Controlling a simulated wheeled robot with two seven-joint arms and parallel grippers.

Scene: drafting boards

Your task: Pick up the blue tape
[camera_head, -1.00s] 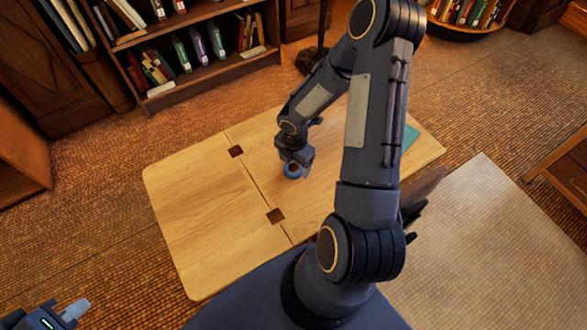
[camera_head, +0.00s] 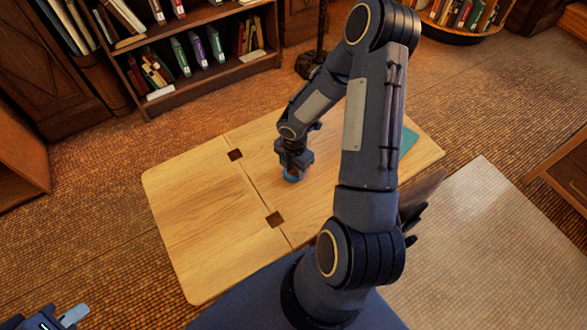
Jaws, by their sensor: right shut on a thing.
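The blue tape (camera_head: 291,177) is a small blue roll on the light wooden drafting board (camera_head: 200,215), right of the board's middle seam. My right gripper (camera_head: 292,172) points down over the tape and is shut on it. The gripper body hides most of the roll, and I cannot tell whether the tape is clear of the board. My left gripper (camera_head: 74,315) shows only in part at the bottom left corner, away from the board. Its jaws are too cut off to judge.
A teal flat item (camera_head: 408,142) lies at the board's right end, partly behind my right arm. The board has two dark square cutouts (camera_head: 275,219) along its seam. A bookcase (camera_head: 200,75) stands behind. The left half of the board is clear.

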